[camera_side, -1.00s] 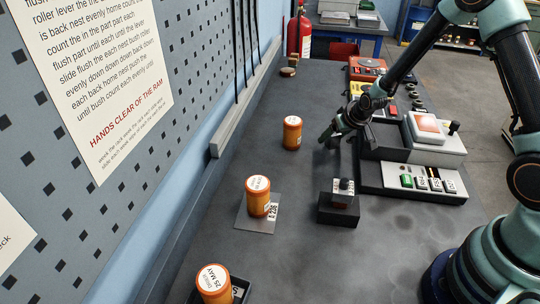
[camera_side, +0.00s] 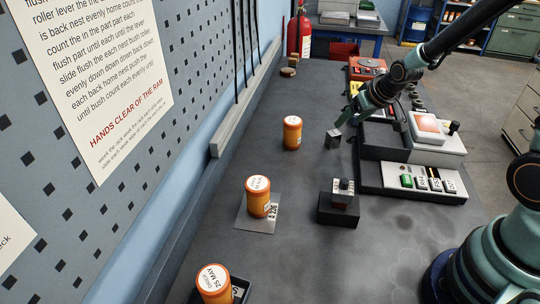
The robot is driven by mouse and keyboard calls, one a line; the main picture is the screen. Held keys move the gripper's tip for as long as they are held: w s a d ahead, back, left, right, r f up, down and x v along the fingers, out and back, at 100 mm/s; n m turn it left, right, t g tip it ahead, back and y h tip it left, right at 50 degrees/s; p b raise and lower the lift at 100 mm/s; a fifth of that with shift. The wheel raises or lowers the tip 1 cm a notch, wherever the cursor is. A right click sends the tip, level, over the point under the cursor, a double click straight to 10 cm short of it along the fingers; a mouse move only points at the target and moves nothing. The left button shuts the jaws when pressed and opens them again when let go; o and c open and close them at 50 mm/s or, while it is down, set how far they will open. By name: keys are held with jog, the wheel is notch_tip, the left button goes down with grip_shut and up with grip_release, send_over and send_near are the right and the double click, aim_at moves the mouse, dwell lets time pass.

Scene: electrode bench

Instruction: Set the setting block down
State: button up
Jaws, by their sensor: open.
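A small grey metal block (camera_side: 333,139), which looks like the setting block, rests on the dark bench top (camera_side: 300,170). It stands to the right of an orange canister and left of the grey machine. My gripper (camera_side: 349,114) is open and empty, above the block and a little to its right in the picture. A gap shows between the fingertips and the block. The far side of the block is hidden.
Orange canisters stand upright at the back (camera_side: 292,133), on a grey plate (camera_side: 259,199) and at the front (camera_side: 214,284). A dark block with a knob (camera_side: 341,202) stands in front. The machine with a pale red button (camera_side: 428,122) is at the right.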

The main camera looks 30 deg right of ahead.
jog(key=s+a+r+n, duration=0.1)
jog(key=s+a+r, duration=0.3)
jog(key=s+r, duration=0.3)
jog(key=s+a+r+n+g+y, duration=0.1)
jog(key=s+a+r, duration=0.3)
jog(key=s+r, duration=0.3)
jog(key=shift+s+a, duration=0.25)
jog(key=shift+a, duration=0.1)
dwell(0.7)
